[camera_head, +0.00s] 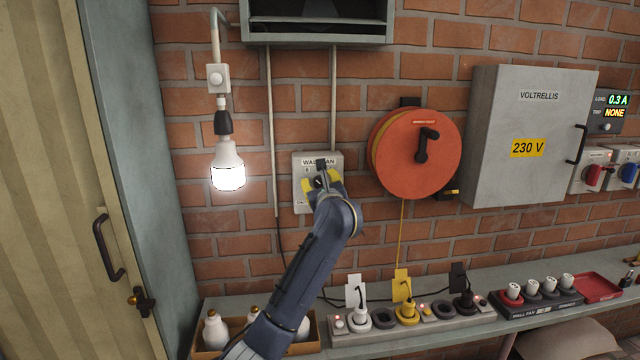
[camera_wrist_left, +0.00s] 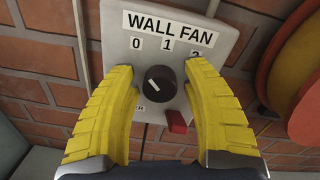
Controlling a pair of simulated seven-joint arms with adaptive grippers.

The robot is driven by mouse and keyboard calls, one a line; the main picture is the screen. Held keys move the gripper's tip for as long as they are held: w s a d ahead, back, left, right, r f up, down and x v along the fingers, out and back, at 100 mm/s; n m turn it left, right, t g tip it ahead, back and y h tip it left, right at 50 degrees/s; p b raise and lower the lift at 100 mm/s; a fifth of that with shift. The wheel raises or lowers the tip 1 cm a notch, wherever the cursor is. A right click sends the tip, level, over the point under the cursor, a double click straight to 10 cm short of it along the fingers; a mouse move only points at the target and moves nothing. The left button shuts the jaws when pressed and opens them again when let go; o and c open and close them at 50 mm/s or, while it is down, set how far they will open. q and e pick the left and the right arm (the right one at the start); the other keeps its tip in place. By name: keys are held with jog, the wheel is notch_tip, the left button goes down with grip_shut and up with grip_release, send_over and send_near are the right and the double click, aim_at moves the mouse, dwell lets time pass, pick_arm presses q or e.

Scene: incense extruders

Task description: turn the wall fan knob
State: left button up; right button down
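The wall fan knob (camera_wrist_left: 161,84) is a round dark knob on a pale plate (camera_wrist_left: 120,45) labelled WALL FAN, with 0, 1 and 2 above it. Its white mark points up and left, toward the 0 side. In the head view the plate (camera_head: 301,205) is on the brick wall, and my gripper mostly hides the knob. My left gripper (camera_head: 321,181) is in front of the plate. In the left wrist view its yellow fingers (camera_wrist_left: 158,75) are open on either side of the knob, with a visible gap on each side. My right gripper is not in view.
A red part (camera_wrist_left: 177,121) sits below the knob. A lit bulb (camera_head: 228,168) hangs left of the plate; an orange cable reel (camera_head: 390,170) and a grey cabinet (camera_head: 500,130) are to its right. A power strip (camera_head: 385,331) lies on the shelf below.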

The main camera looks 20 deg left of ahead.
pick_arm(q)
grip_shut()
jog(key=shift+r, duration=0.1)
dwell(0.3)
jog(key=m, duration=0.3)
jog(key=shift+r, duration=0.1)
jog(key=shift+r+m, duration=0.15)
jog(key=shift+m, duration=1.75)
jog(key=shift+c, duration=1.6)
grip_release()
jog(key=o, duration=0.6)
jog(key=shift+d+f, duration=0.1)
jog(key=shift+f, duration=0.15)
jog(key=shift+c, duration=0.2)
